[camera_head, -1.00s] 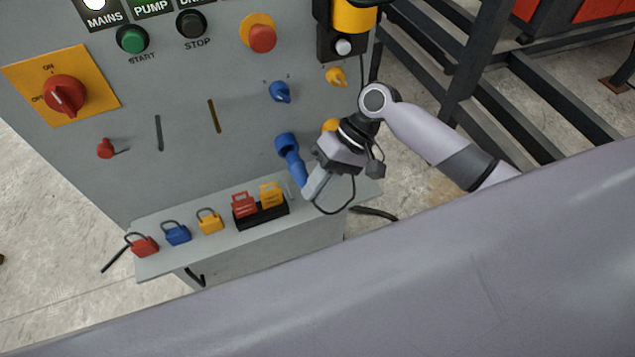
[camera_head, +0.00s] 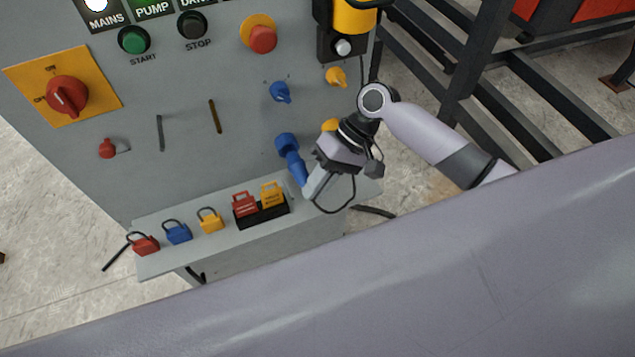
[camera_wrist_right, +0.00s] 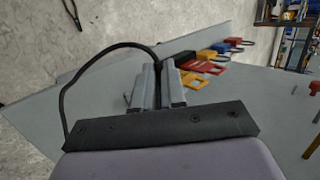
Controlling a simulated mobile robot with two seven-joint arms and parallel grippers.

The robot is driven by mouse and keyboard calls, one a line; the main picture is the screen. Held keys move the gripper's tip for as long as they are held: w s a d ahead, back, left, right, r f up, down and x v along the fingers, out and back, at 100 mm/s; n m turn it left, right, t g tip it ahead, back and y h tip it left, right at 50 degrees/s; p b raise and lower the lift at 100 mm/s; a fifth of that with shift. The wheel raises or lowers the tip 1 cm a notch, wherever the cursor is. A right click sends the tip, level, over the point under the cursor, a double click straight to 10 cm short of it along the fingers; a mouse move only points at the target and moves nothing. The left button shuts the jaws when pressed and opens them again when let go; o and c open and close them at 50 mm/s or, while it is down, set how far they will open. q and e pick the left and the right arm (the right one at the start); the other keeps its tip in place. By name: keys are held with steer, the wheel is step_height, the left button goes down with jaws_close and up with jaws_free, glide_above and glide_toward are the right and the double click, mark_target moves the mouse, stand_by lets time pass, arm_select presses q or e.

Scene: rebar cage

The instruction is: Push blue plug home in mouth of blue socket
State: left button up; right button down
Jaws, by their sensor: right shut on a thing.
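The blue socket (camera_head: 285,143) is on the lower right of the grey panel. The blue plug (camera_head: 296,168) meets it from below and runs down to my right gripper (camera_head: 307,186), with no clear gap seen between plug and socket. How deep the plug sits in the mouth cannot be told. The right gripper is shut on the plug's lower end. In the right wrist view the right gripper's fingers (camera_wrist_right: 159,85) are close together, and the plug and socket cannot be made out. My left gripper is not in view.
A shelf (camera_head: 220,240) below holds padlocks, including a blue padlock (camera_head: 177,232), and red and yellow tags (camera_head: 258,200) in a black holder. A yellow part (camera_head: 330,125) shows beside my right wrist.

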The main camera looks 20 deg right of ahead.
mark_target(307, 174)
steer(key=shift+w+b, duration=0.8)
steer(key=shift+w, duration=1.2)
steer(key=c, duration=1.1)
jaws_free()
steer(key=shift+a, duration=0.1)
steer(key=v, duration=0.7)
